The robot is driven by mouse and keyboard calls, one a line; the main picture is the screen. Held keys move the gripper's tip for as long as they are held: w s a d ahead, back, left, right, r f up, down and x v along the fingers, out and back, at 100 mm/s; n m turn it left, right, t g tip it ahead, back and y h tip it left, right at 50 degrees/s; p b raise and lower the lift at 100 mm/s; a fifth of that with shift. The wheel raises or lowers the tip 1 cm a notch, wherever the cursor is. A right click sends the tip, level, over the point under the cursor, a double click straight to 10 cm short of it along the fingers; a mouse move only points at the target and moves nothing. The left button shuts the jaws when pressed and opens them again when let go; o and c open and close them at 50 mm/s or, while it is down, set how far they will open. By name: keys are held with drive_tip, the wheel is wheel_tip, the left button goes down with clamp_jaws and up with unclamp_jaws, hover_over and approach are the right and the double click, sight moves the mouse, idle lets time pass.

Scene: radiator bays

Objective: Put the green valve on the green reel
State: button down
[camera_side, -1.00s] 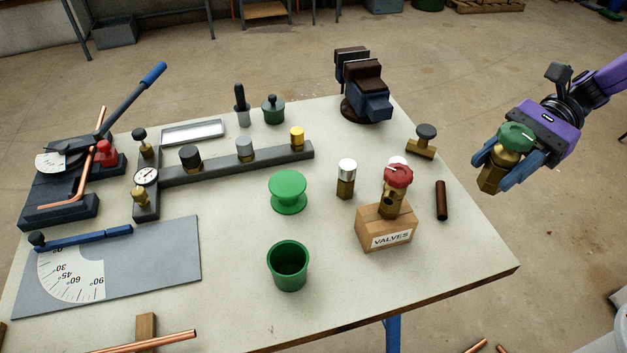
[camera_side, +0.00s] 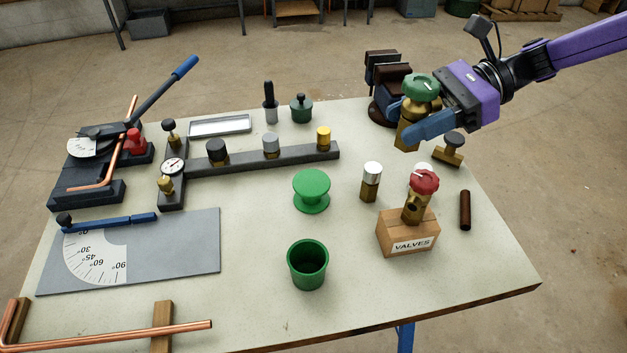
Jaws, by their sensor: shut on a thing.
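The green valve (camera_side: 421,87) has a green knob over a brass body. My gripper (camera_side: 418,122) is shut on its brass body and holds it upright in the air, in front of the vise at the table's back right. The green reel (camera_side: 311,190) stands upright on the table near the middle, its round top bare. My gripper is to the right of and farther back than the reel, well apart from it.
A green cup (camera_side: 307,264) stands in front of the reel. A white-capped valve (camera_side: 371,181) stands between reel and box. A dark manifold bar (camera_side: 300,155) lies behind the reel. The vise (camera_side: 384,75) is close to my gripper.

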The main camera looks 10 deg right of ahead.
drive_tip(key=w+a, duration=0.1)
drive_tip(key=a, duration=0.3)
hover_over(310, 182)
drive_tip(key=shift+m, duration=0.3)
wheel_tip(310, 182, down, 15)
drive_tip(key=shift+r, duration=0.1)
drive_tip(key=shift+a+f, duration=0.1)
drive_tip(key=shift+f, duration=1.45)
drive_tip(key=shift+f, duration=0.1)
drive_tip(key=c, duration=0.5)
unclamp_jaws()
drive_tip(key=shift+f, duration=0.15)
drive_tip(key=shift+c, duration=0.2)
